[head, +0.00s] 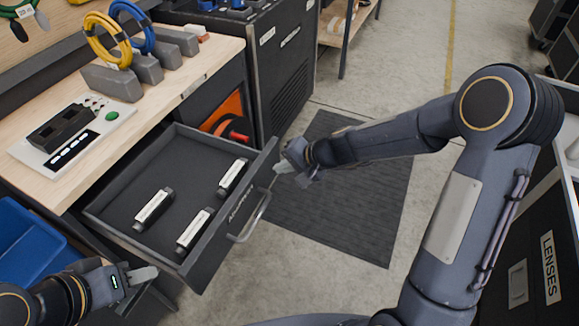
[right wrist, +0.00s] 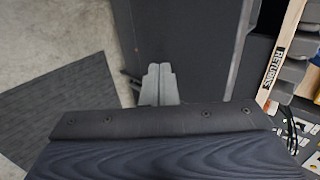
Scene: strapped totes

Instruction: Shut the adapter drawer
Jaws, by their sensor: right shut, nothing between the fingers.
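The adapter drawer (head: 150,172) stands pulled out from under the wooden bench in the head view. Three dark adapters with pale labels lie inside it. Its front panel (head: 238,205) carries a label and a metal bar handle (head: 250,222). My right gripper (head: 281,168) is shut and empty, just outside the far end of the drawer front. Its closed fingers (right wrist: 160,83) also show in the right wrist view, before a dark surface. I cannot tell whether they touch the drawer. My left gripper (head: 141,276) is low at the left, near the drawer's near corner; its finger gap is unclear.
A blue bin (head: 30,250) stands at the left beside the drawer. The wooden bench (head: 150,115) holds a device panel and coiled cables. A dark cabinet (head: 285,75) stands beyond the drawer. A dark floor mat (head: 345,205) lies in the open floor before the drawer.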

